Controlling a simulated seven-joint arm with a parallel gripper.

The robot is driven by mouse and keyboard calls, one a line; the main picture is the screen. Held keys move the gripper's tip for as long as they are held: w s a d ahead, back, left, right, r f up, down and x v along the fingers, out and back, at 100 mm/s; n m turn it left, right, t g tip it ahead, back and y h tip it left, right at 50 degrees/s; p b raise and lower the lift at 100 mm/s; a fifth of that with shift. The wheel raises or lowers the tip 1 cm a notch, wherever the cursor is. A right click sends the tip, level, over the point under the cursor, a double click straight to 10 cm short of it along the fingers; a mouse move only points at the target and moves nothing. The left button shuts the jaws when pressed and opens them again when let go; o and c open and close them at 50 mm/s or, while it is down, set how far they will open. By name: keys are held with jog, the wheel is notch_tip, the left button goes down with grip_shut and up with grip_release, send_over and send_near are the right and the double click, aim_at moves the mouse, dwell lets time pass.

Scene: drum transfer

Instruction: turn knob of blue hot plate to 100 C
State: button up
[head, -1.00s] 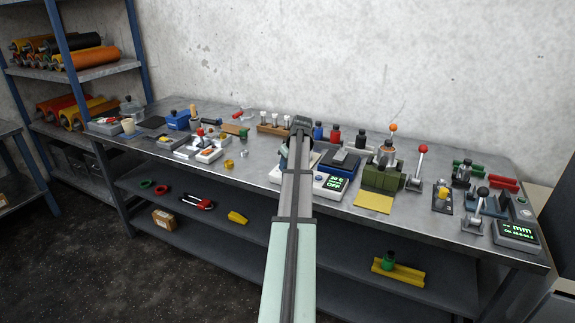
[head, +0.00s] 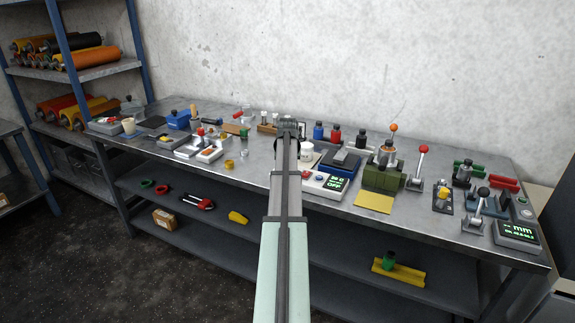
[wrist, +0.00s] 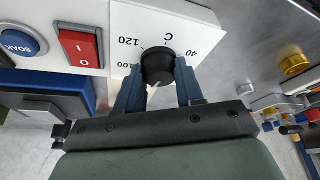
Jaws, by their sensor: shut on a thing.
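The hot plate has a white front panel (head: 325,184) and a blue-edged dark top (head: 340,161). Its green display appears to read 28 C and OFF. In the wrist view, the black knob (wrist: 157,66) sits on a white dial face (wrist: 165,22) seen upside down. Marks 40, 120 and 100 are visible around it; 100 is left of the knob. A white pointer line shows at its lower left, partly close to the left finger. My gripper (wrist: 160,80) is shut on the knob with a blue finger on each side. In the head view my arm hides the knob.
A red rocker switch (wrist: 85,46) and a blue SOAK button (wrist: 18,43) lie left of the dial. A white jar (head: 306,150) stands beside the hot plate. A green device (head: 382,179) and yellow pad (head: 374,202) are to its right.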

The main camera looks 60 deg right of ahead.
jog(key=m, duration=0.1)
jog(key=m+g, duration=0.1)
jog(key=m, duration=0.1)
jog(key=m+g, duration=0.1)
jog(key=m, duration=0.1)
jog(key=shift+w, duration=0.25)
jog(key=shift+m+g, duration=0.8)
jog(key=shift+m, duration=1.5)
jog(key=shift+a, duration=0.1)
jog(key=o, duration=1)
jog(key=shift+o, duration=0.2)
jog(key=v, duration=1.3)
jog(key=shift+w+a+r, duration=0.15)
jog(key=shift+a+r, duration=0.05)
jog(key=shift+r, duration=0.15)
